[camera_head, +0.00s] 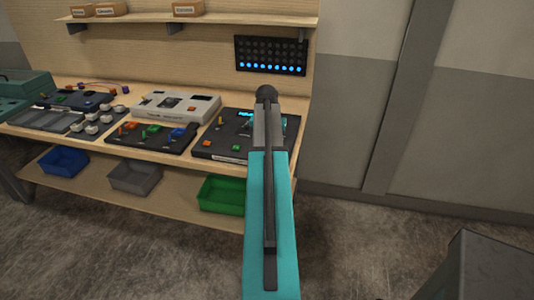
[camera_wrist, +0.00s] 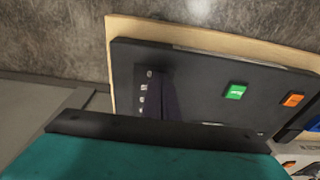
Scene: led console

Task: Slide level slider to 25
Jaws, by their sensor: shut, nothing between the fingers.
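The black LED console (camera_head: 215,143) lies at the right end of the workbench, partly hidden by my arm in the head view. Its dark top (camera_wrist: 205,85) fills much of the wrist view, with a green button (camera_wrist: 236,92) and an orange button (camera_wrist: 293,100). A column of small white scale marks (camera_wrist: 146,92) is near its left side; a slider handle cannot be made out. Contact cannot be told. The head view hides its fingertips behind my arm.
A wall LED panel (camera_head: 270,56) has its bottom row lit blue. Another black console (camera_head: 150,136) and a pale device (camera_head: 170,107) stand to the left on the bench. A green bin (camera_head: 222,193) is on the shelf below.

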